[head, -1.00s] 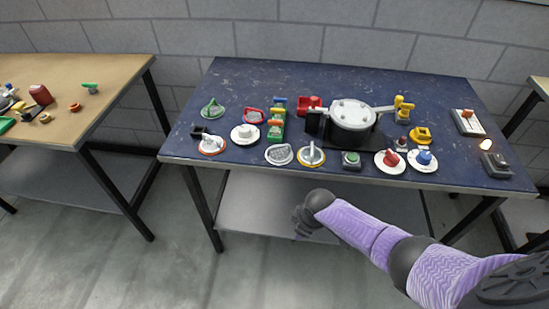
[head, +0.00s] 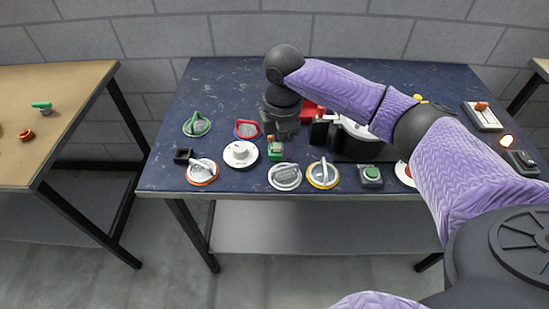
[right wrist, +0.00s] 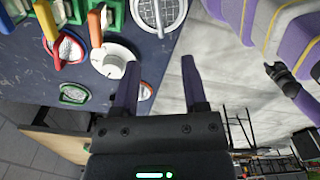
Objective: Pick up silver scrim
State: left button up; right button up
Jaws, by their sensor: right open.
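The silver scrim, a round grey mesh disc with a pale rim and handle (head: 285,177), lies flat near the front edge of the blue table. In the right wrist view it shows at the top (right wrist: 158,12), partly cut off, beyond the fingertips. My right gripper (head: 283,130) hangs over the table behind the scrim; its fingers are hard to make out there. In the right wrist view my right gripper (right wrist: 160,62) is open, with nothing between its fingers. My left gripper is not in view.
Beside the scrim lie a yellow-rimmed disc (head: 323,174), a white round dial (head: 240,154), an orange-rimmed disc (head: 202,172) and a green-buttoned box (head: 371,176). Red-rimmed (head: 247,129) and green-rimmed (head: 197,125) discs lie farther back. My right arm hides much of the table's right half.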

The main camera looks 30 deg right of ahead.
aim_at(286, 167)
jog(key=f, duration=0.1)
jog(key=f+b, duration=0.1)
jog(key=f, duration=0.1)
jog(key=f+b, duration=0.1)
jog(key=f, duration=0.1)
jog(key=shift+s+d, duration=0.15)
jog(key=shift+s, duration=0.15)
jog(key=f+b, duration=0.1)
jog(key=f, duration=0.1)
jog(key=d+f+b, duration=0.1)
jog(key=f, duration=0.1)
jog(key=shift+w+f+b, duration=0.15)
jog(key=shift+f+b, duration=0.15)
jog(key=shift+b, duration=0.1)
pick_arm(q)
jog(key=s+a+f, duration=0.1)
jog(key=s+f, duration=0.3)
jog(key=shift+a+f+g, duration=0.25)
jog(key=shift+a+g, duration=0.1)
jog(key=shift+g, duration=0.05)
pick_arm(e)
jog(key=shift+a+r, duration=0.1)
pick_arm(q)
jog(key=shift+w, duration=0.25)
pick_arm(e)
grip_shut()
